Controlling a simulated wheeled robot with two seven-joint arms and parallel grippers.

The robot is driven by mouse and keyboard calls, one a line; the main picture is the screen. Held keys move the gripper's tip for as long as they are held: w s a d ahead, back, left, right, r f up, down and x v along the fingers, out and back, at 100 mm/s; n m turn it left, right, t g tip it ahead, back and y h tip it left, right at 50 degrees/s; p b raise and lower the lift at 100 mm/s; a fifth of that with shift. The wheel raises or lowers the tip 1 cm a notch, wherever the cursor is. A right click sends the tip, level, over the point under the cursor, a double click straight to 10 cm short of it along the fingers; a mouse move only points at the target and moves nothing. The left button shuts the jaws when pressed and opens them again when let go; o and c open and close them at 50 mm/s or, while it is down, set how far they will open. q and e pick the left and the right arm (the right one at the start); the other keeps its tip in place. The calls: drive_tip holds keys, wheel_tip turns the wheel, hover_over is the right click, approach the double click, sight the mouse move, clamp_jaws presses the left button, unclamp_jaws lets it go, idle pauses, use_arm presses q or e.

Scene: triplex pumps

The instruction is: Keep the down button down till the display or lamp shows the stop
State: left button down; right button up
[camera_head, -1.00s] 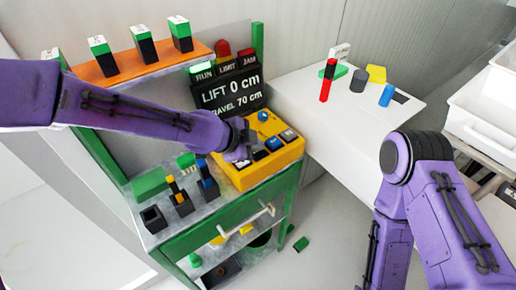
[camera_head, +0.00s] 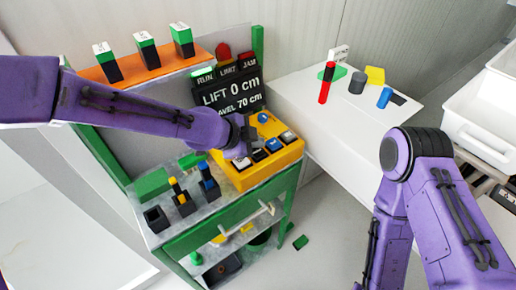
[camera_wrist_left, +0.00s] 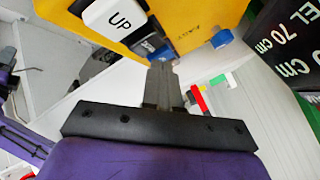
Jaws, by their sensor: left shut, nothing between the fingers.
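The yellow control box (camera_head: 262,174) carries a row of buttons and a blue knob (camera_head: 263,118). My left gripper (camera_head: 246,147) is over its left part. In the left wrist view the shut, empty fingers (camera_wrist_left: 162,70) point at a dark blue button (camera_wrist_left: 150,45) beside the white UP button (camera_wrist_left: 116,16); its label is unreadable, and I cannot tell whether they touch it. The display (camera_head: 231,95) reads LIFT 0 cm and a travel of 70 cm. The RUN lamp (camera_head: 203,73) looks bright green; the LIMIT lamp (camera_head: 224,52) is red, unclear if lit. My right gripper is out of view.
An orange shelf (camera_head: 148,69) with several black blocks stands behind my left arm. Black holders (camera_head: 156,219) stand on the bench left of the box. A white table (camera_head: 340,125) with coloured parts is at the right, white bins (camera_head: 485,115) beyond it.

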sight(256, 153)
use_arm(q)
wheel_tip(256, 153, up, 5)
drive_tip(key=p, duration=0.4)
drive_tip(key=shift+r+p, duration=0.1)
drive_tip(key=shift+p, duration=0.3)
